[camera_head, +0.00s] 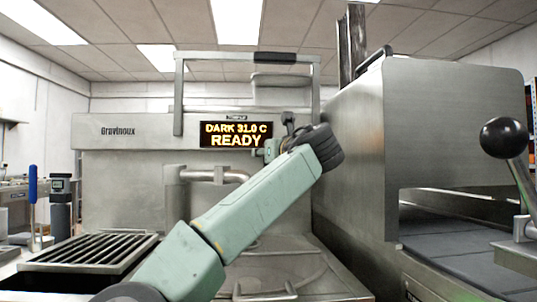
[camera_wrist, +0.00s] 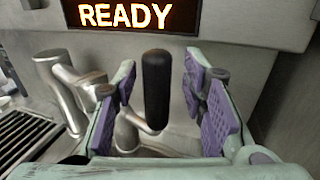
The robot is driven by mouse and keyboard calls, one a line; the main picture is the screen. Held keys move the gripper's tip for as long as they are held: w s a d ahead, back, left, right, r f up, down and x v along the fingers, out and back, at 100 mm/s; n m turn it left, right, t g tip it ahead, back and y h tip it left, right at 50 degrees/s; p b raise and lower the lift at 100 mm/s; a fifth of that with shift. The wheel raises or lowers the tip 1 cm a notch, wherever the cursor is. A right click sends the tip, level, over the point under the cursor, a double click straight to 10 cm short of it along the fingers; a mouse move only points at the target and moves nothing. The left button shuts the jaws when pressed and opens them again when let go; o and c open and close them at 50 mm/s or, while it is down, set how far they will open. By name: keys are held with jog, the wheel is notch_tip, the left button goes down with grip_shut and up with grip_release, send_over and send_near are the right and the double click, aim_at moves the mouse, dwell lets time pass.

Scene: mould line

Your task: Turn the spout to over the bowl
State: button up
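The spout is a bent silver pipe (camera_wrist: 65,90) at the left of the wrist view. In the head view a pipe (camera_head: 205,175) sticks out from the machine front below the display, partly behind my arm. A black upright handle (camera_wrist: 156,90) on a silver fitting stands in the middle of the wrist view. My gripper (camera_wrist: 160,75) is open, with its purple pads on either side of the handle and visible gaps on both sides. In the head view my gripper is mostly hidden behind my wrist. I cannot make out the bowl for certain in either view.
The machine's display (camera_head: 236,134) reads READY. A slatted grate (camera_head: 90,250) lies at left. A large steel housing (camera_head: 350,150) stands close on the right, with a black-knobbed lever (camera_head: 503,138). A steel deck with a round recess lies below my arm.

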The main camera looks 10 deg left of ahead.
jog(key=v, duration=1.2)
jog(key=shift+f, duration=0.1)
